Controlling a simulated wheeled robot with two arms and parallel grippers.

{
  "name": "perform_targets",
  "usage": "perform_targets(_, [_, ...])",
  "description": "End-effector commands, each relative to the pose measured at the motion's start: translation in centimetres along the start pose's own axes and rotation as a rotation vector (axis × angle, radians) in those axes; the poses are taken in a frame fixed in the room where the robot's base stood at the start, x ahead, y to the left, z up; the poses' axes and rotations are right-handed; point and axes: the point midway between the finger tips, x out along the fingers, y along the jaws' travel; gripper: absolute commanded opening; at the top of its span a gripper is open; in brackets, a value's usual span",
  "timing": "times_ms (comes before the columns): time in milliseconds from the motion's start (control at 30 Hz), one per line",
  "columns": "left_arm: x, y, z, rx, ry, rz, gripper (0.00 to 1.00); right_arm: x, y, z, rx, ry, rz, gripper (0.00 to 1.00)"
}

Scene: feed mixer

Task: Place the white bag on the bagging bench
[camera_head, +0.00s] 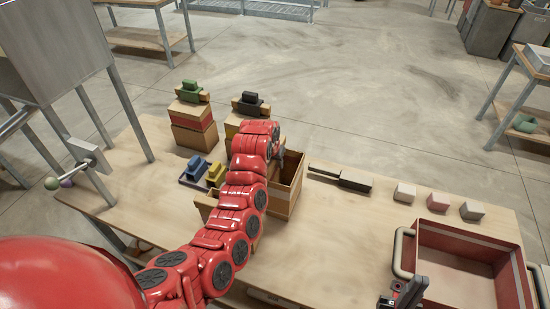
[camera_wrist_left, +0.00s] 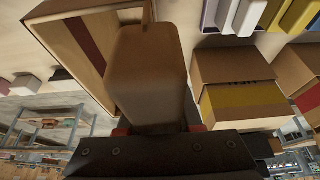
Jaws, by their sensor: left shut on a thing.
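My left gripper (camera_head: 277,151) is over the wooden bench (camera_head: 350,240), by the open cardboard box (camera_head: 287,187); my red arm hides much of it. In the left wrist view it is shut on a smooth, rounded, brownish-grey block (camera_wrist_left: 145,75) in shadow. I cannot tell whether this is the white bag. The block is in front of the open box (camera_wrist_left: 70,45) in that view; I cannot tell if they touch. A small off-white block (camera_head: 405,193) sits on the bench to the right. My right gripper (camera_head: 405,290) is by the red crate; its jaw opening is unclear.
The red crate (camera_head: 468,238) stands at the right of the bench, beside pink (camera_head: 438,201) and grey (camera_head: 471,210) blocks. A dark flat tool (camera_head: 340,178) lies behind. Boxes bear green (camera_head: 190,91) and black (camera_head: 251,103) pieces. A metal hopper (camera_head: 60,45) stands left.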

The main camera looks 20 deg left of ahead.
Motion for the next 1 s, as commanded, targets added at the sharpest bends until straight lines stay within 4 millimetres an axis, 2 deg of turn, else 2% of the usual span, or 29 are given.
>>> perform_targets(300, [0.4,0.0,0.1,0.001,0.002,-0.001,0.0,-0.5,0.0,0.1,0.0,-0.001,0.0,0.0])
perform_targets(333, [0.3,0.0,0.1,0.001,0.002,-0.001,0.38,-0.4,0.0,0.1,0.0,-0.001,0.0,0.0])
perform_targets(467, [0.3,0.0,0.1,0.001,0.002,-0.001,0.61,-0.3,0.0,0.1,0.0,-0.001,0.0,0.0])
perform_targets(500, [0.3,0.0,0.1,0.001,0.002,-0.001,0.64,-0.3,0.0,0.1,0.0,-0.001,0.0,0.0])
perform_targets(833, [-0.2,0.0,-0.1,0.001,0.001,-0.001,0.64,0.1,0.0,0.0,0.0,-0.001,0.0,0.0])
perform_targets(1000, [-1.2,0.1,-0.1,0.003,0.004,-0.002,0.64,-0.9,-0.1,0.2,0.0,-0.001,0.0,0.0])
